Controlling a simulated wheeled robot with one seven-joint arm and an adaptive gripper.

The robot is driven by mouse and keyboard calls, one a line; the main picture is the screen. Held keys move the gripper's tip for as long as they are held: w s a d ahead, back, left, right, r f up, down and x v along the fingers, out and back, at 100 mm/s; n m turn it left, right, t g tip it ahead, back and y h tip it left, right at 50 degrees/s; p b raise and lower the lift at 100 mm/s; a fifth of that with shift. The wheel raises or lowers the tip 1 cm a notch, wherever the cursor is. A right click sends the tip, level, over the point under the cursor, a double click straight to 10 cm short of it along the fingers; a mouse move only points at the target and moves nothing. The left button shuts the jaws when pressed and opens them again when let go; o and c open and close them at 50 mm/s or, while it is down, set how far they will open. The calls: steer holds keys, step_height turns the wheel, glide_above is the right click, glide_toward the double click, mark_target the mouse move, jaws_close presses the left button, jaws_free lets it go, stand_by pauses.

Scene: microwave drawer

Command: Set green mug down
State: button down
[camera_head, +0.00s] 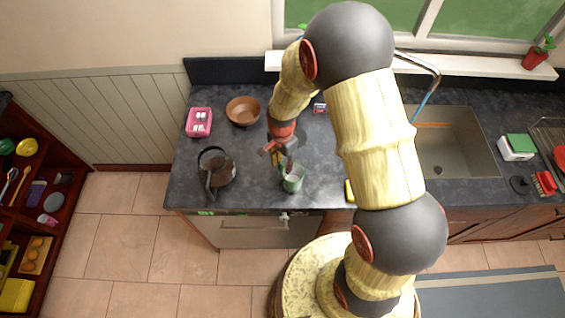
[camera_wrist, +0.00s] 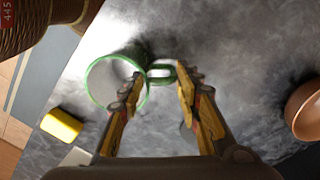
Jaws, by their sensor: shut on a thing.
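The green mug (camera_head: 293,181) is upright at the front part of the dark counter (camera_head: 325,181) in the head view, close to its front edge. In the wrist view the mug (camera_wrist: 92,80) shows its green rim and pale inside, with its handle (camera_wrist: 161,73) pointing to the right. My gripper (camera_head: 285,163) is above and beside the mug. In the wrist view my gripper (camera_wrist: 158,94) has its two fingers on either side of the handle, shut on it. I cannot tell whether the mug's base touches the counter.
A dark kettle (camera_head: 217,170) stands left of the mug. A brown bowl (camera_head: 243,111) and a pink container (camera_head: 199,122) are farther back. A yellow sponge-like block (camera_wrist: 62,125) lies near the mug. The sink (camera_head: 455,140) is to the right. Some bare counter surrounds the mug.

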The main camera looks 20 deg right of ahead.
steer(key=shift+f, duration=0.35)
steer(key=c, duration=1.3)
jaws_free()
steer(key=shift+o, duration=0.6)
steer(key=shift+r, duration=0.1)
step_height(320, 180, up, 12)
steer(key=shift+w, duration=0.15)
